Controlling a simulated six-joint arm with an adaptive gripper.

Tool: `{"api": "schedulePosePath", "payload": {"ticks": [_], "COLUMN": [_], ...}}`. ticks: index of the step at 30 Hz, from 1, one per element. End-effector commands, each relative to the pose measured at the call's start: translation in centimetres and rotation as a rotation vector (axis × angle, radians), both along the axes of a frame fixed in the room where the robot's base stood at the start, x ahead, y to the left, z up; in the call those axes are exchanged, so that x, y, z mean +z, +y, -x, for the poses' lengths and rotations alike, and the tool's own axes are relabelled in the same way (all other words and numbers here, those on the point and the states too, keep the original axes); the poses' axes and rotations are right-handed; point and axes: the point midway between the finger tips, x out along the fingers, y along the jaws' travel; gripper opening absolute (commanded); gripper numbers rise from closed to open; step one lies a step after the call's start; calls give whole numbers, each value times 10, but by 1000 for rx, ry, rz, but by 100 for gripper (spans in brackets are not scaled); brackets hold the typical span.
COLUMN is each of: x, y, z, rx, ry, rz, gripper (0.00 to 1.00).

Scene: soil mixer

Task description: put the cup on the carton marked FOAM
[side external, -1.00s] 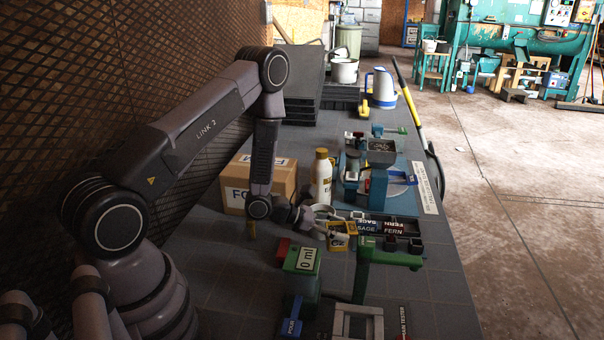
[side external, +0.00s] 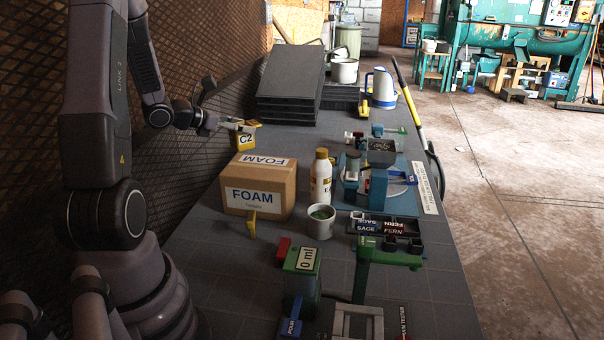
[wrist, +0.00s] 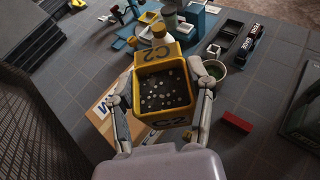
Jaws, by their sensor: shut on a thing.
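The yellow square cup marked C2 (side external: 245,138) is in my gripper (side external: 232,124), which is shut on its sides. The cup is held upright above the carton, toward its back left in the side view, apart from its top. In the wrist view the cup (wrist: 165,88) shows dark soil with white bits, between the two fingers (wrist: 162,105). The cardboard carton marked FOAM (side external: 275,198) sits on the bench with a bare top. In the wrist view the carton (wrist: 95,118) is partly hidden under the cup and left finger.
A white bottle (side external: 321,182) with a gold cap stands close right of the carton. A light round pot with green contents (side external: 320,226) stands in front of the bottle. A yellow piece (side external: 252,226) stands before the carton. Black trays (side external: 290,85) are stacked behind.

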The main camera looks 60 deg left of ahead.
Motion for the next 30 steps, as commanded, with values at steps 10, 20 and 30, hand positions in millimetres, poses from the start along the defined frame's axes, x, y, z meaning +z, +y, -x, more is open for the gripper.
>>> {"api": "schedulePosePath", "payload": {"ticks": [10, 20, 30], "x": [-27, -80, -115], "y": [43, 78, 87], "z": [-48, -95, -107], "rx": [12, 14, 15], "ry": [2, 2, 3], "rz": [-2, 0, 1], "gripper": [20, 20, 20]}}
